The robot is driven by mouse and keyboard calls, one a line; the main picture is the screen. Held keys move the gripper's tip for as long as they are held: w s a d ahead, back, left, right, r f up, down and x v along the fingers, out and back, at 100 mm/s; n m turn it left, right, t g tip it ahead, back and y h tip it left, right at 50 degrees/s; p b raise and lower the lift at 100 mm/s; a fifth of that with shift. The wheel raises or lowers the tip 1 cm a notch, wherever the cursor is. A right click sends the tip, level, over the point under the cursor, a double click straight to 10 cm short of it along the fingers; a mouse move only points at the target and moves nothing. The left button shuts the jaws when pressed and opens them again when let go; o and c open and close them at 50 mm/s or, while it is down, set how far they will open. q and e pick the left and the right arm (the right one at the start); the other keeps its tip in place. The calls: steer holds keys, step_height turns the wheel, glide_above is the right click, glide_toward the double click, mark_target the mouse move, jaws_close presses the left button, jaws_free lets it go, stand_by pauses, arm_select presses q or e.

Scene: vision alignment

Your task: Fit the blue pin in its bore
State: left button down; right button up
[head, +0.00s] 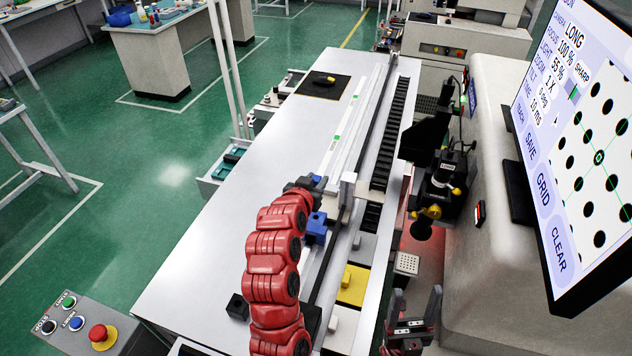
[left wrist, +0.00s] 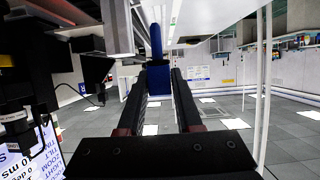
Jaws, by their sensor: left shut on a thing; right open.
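The blue pin (left wrist: 157,45) stands between the fingertips of my left gripper (left wrist: 158,75) in the left wrist view, its narrow shaft pointing away from the jaws. In the head view my left gripper (head: 305,184) is shut on it above the long bench, and a small blue part of the pin (head: 319,180) shows at the jaws. A white upright block (head: 347,188) is just right of it. A blue block (head: 316,228) sits nearer, beside my red arm. I cannot make out the bore. My right gripper (head: 412,325) is open and empty at the lower right.
A yellow block (head: 352,287) and a grey block (head: 362,246) lie along the bench (head: 215,255). A dark rail (head: 388,135) runs down its right side. A camera unit (head: 440,180) and a monitor (head: 585,150) stand right. The bench's left half is mostly clear.

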arm_select(q)
steer(key=shift+s+f+b, duration=0.1)
steer(key=shift+f+b, duration=1.65)
steer(key=shift+f, duration=1.15)
steer(key=shift+b, duration=0.85)
steer(key=shift+f+b, duration=1.25)
steer(key=shift+f, duration=0.7)
steer(key=shift+s+f, duration=0.15)
steer(key=shift+f, duration=0.15)
steer(key=shift+f+b, duration=0.1)
steer(key=shift+b, duration=0.2)
